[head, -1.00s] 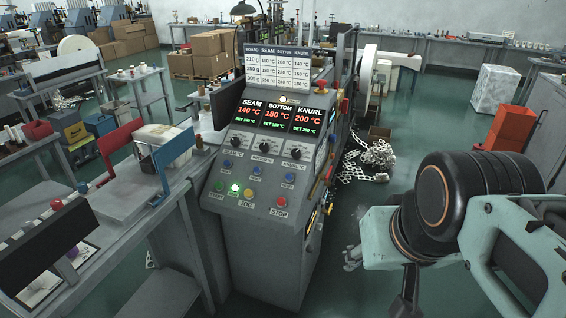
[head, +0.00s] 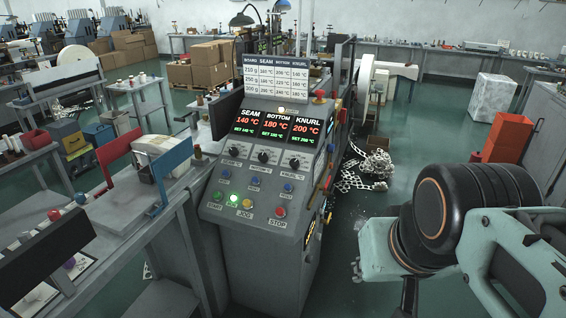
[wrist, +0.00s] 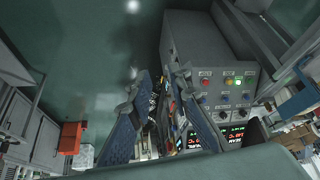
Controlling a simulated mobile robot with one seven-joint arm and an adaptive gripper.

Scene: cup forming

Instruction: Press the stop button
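The stop button is a red round button (head: 280,212) at the right end of the bottom row on the sloped front panel of the grey control console (head: 262,270), above the label STOP. In the wrist view the console is upside down, and the red button (wrist: 204,84) shows just right of the right fingertip. My gripper (wrist: 155,82) is open, with two blue-grey fingers wide apart and nothing between them. The fingers do not touch the button in the picture; the depth gap is hard to tell. In the head view I cannot make out the fingers clearly.
A lit green button (head: 232,200) and a yellow button (head: 247,203) share the row. Blue buttons and black knobs lie above, under displays reading 140, 180 and 200 °C. A workbench (head: 120,215) adjoins on the left. Scrap strip (head: 368,170) lies on the floor behind right.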

